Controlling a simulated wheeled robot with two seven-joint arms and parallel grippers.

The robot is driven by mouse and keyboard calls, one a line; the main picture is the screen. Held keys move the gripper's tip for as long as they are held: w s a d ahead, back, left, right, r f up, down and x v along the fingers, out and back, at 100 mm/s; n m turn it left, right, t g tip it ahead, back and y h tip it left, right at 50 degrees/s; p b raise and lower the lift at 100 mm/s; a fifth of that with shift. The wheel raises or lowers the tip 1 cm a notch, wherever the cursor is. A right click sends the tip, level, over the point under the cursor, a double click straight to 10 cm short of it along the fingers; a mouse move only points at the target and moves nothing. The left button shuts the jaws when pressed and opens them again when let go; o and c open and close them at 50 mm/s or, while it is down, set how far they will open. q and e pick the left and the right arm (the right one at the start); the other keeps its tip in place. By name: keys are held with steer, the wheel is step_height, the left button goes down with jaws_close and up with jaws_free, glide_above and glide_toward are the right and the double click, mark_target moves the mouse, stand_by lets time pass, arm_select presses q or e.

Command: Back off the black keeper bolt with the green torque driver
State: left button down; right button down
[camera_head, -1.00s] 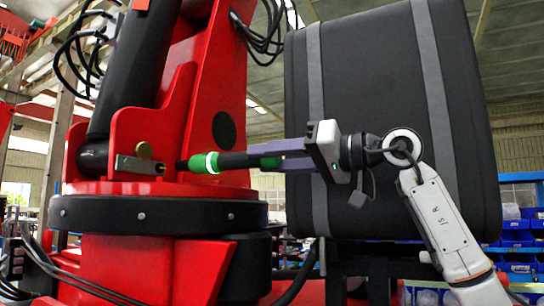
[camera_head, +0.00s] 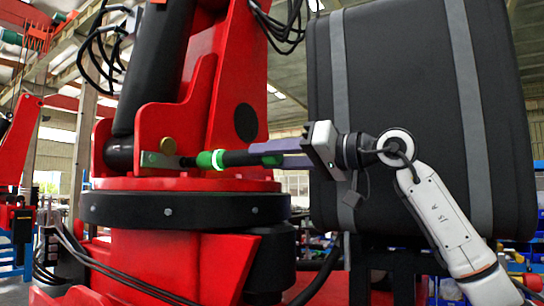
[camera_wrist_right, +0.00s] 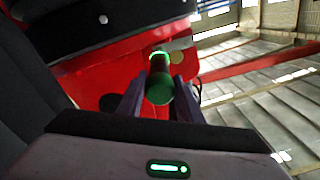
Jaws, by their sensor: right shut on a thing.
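The green torque driver (camera_head: 240,158) has a black shaft, a green collar with a lit ring, and a green rear end. It lies almost level, pointing left. My right gripper (camera_head: 268,148) is shut on its rear part; in the right wrist view the driver's green end (camera_wrist_right: 160,88) sits between the two fingers (camera_wrist_right: 160,98). The driver's dark tip meets or nearly meets the right end of a small metal bracket (camera_head: 160,160) on the red crane. I cannot make out the black keeper bolt apart from the dark tip there. My left gripper is out of view.
The red crane column (camera_head: 235,60) rises behind the driver, over a black ring (camera_head: 185,209). A big black strapped case (camera_head: 415,110) stands behind my right arm. Open air lies below the driver's rear end.

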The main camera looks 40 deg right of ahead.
steer(key=shift+s+r, duration=0.15)
steer(key=shift+r, duration=0.1)
stand_by(0.4)
steer(key=shift+p+x, duration=0.8)
steer(key=shift+x, duration=0.05)
stand_by(0.6)
steer(key=shift+p, duration=1.4)
stand_by(4.5)
